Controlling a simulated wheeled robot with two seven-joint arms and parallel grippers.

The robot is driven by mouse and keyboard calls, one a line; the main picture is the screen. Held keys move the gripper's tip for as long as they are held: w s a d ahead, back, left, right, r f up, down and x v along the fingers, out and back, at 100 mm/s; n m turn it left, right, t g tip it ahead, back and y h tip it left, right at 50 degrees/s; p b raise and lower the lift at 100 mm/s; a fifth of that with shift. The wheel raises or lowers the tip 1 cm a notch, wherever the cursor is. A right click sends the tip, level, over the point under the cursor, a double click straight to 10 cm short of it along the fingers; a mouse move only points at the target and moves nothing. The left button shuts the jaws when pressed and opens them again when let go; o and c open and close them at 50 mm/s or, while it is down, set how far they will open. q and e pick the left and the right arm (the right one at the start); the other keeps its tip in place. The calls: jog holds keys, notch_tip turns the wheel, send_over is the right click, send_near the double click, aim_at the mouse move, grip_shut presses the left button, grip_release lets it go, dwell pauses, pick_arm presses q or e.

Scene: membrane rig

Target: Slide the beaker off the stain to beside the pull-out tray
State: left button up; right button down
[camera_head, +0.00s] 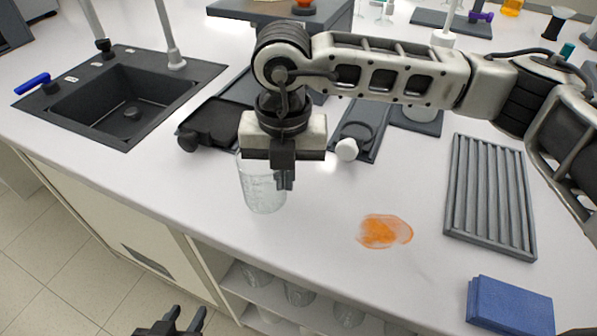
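The clear glass beaker (262,193) stands upright on the white bench, left of the orange stain (385,231) and apart from it. A dark tray (215,121) with a black knob, which looks like the pull-out tray, lies just behind and left of the beaker. My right gripper (285,182) points down at the beaker's right side and overlaps it in the picture. Its fingers are seen nearly edge-on, so their gap and any contact with the glass are unclear. It hides part of the beaker's rim. My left gripper (182,321) is open and empty at the bottom edge, in front of the bench.
A blue sponge-like block (510,306) and a grey ribbed rack (490,195) lie to the right. A dark plate with a white knob (347,149) lies behind. The sink (125,100) is at left. The bench around the stain is clear.

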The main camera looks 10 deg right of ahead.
jog(key=shift+w+a, duration=0.35)
jog(key=shift+a, duration=0.25)
jog(key=shift+s+a, duration=0.1)
jog(key=shift+a, duration=0.4)
jog(key=c, duration=1.6)
grip_release()
